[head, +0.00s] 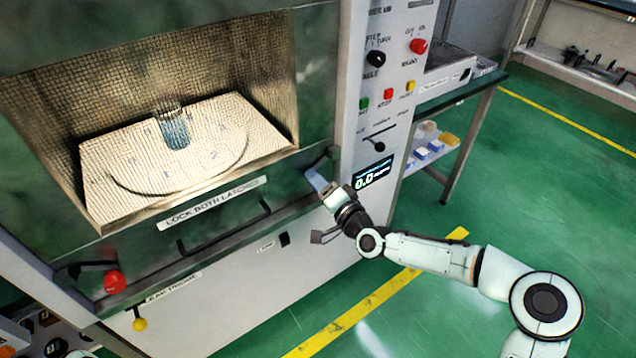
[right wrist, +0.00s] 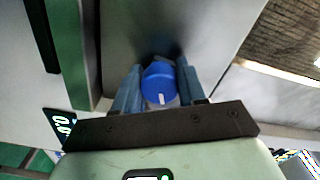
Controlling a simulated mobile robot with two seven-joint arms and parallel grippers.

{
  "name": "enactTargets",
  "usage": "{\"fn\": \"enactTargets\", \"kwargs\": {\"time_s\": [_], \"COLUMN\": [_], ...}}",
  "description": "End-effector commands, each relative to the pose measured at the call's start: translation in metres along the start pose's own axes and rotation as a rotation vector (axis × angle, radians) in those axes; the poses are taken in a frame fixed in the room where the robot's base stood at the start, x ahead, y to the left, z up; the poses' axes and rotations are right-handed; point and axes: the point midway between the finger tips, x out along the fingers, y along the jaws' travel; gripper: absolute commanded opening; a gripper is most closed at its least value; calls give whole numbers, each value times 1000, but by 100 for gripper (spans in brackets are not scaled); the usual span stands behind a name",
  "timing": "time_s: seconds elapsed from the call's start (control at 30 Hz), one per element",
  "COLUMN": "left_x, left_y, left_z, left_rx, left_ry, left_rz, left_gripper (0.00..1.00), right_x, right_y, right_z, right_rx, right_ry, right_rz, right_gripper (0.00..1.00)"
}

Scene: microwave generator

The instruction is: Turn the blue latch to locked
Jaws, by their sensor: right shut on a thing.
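The blue latch (right wrist: 160,84) has a round blue knob with a white mark. In the right wrist view it sits between the two fingers of my right gripper (right wrist: 158,90), which is shut on it. In the head view my right gripper (head: 322,184) reaches the right end of the microwave's lower front and hides the blue latch. A red latch knob (head: 115,282) shows at the left end of the same front. A label reading "LOCK BOTH LATCHES" (head: 212,203) is between them. My left gripper is not in view.
A black handle (head: 225,232) crosses the front below the label. A control panel (head: 393,75) with knobs and buttons rises at right, above a display (head: 373,174). Green floor is clear at right.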

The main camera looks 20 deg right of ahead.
Motion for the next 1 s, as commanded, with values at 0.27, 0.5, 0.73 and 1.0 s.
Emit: {"fn": "enactTargets", "kwargs": {"time_s": [0.27, 0.5, 0.73, 1.0], "left_x": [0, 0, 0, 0], "left_y": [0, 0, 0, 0], "left_z": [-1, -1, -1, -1], "left_rx": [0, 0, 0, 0], "left_ry": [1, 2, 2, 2], "left_rz": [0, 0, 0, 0], "left_gripper": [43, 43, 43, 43], "right_x": [0, 0, 0, 0], "right_y": [1, 1, 0, 0], "right_z": [2, 2, 2, 2], "right_rx": [-31, -48, -57, -62], "right_ry": [-4, -4, -4, -4], "right_rz": [2, 1, 1, 1], "right_gripper": [10, 10, 10, 10]}}
